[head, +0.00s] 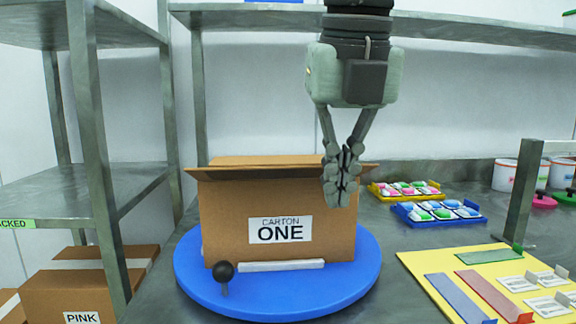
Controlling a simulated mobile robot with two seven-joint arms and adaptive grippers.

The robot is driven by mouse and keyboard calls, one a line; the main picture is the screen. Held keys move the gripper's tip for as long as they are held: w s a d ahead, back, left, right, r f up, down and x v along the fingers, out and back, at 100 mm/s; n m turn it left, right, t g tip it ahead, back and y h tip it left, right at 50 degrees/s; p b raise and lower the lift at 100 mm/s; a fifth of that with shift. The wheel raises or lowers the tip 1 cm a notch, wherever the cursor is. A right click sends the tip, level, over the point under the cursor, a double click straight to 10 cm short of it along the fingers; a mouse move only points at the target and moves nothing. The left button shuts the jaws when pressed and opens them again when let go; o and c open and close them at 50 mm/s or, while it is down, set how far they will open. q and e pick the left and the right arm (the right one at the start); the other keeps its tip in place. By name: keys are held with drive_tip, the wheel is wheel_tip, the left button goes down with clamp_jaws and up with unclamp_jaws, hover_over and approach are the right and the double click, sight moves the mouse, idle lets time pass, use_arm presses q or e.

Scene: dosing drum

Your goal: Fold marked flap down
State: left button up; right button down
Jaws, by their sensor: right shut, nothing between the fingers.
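A brown cardboard carton (225,222) with the label CARTON ONE (281,229) stands upright on a round blue turntable (345,285). A flap (250,172) along its near top edge sticks out towards me and shows nearly edge-on. Another flap or top edge (260,160) shows behind it. I see no mark on either one, and the carton's inside is hidden. My right gripper (341,190) points down, shut and empty, in front of the carton's upper right part. It overlaps the near flap in the picture; I cannot tell whether they touch. My left gripper is out of view.
A black knob (223,271) and a white strip (281,265) are at the turntable's front. Blue (440,219) and yellow (385,197) trays and a yellow mat (450,262) lie right. A metal shelf (90,190) stands left; another shelf (450,27) runs overhead.

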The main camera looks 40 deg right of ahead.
drive_tip(key=shift+w+d+r+p, duration=0.55)
drive_tip(key=shift+w+r+p, duration=0.1)
drive_tip(key=shift+w, duration=0.2)
drive_tip(key=shift+w+d+r+p, duration=0.5)
drive_tip(key=shift+w+r+p, duration=0.15)
drive_tip(key=shift+w, duration=0.2)
drive_tip(key=shift+w+d+r+p, duration=0.55)
drive_tip(key=shift+w+r+p, duration=0.1)
drive_tip(key=shift+w, duration=0.2)
drive_tip(key=shift+w+d+f, duration=0.1)
